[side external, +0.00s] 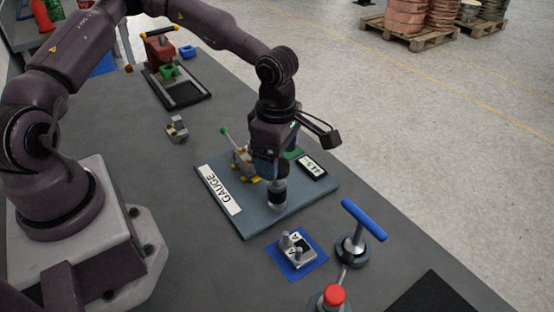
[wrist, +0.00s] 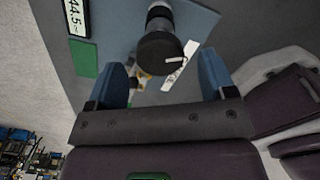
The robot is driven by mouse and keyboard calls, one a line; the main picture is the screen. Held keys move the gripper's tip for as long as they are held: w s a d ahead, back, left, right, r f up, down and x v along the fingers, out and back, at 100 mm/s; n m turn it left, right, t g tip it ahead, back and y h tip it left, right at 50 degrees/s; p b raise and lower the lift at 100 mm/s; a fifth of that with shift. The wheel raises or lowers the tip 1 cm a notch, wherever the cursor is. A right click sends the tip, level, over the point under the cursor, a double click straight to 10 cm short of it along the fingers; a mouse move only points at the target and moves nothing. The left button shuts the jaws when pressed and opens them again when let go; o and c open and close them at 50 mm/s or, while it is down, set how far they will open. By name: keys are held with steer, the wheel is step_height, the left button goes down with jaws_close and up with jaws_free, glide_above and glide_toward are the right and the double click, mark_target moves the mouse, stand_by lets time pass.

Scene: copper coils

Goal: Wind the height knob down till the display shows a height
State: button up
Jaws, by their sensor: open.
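The blue-grey gauge plate (side external: 245,218) lies on the bench with a white "GAUGE" label (side external: 219,190). A black round knob (side external: 278,192) stands upright on it, below my gripper (side external: 272,172). In the wrist view the knob (wrist: 160,48) appears in line with the gap between the two blue fingers of my gripper (wrist: 161,62), which are apart and empty. Whether the knob is between them in depth I cannot tell. The display (side external: 312,166) is behind and right of the knob; in the wrist view the display (wrist: 76,18) appears to read 44.5.
A green-handled clamp (side external: 243,160) stands on the plate close to my gripper. A blue pad with a metal block (side external: 297,255), a blue T-handle (side external: 364,220) and a red button (side external: 334,295) are in front. A red-and-green fixture (side external: 165,60) stands far back.

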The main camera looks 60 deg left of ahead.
steer(key=shift+r, duration=2.35)
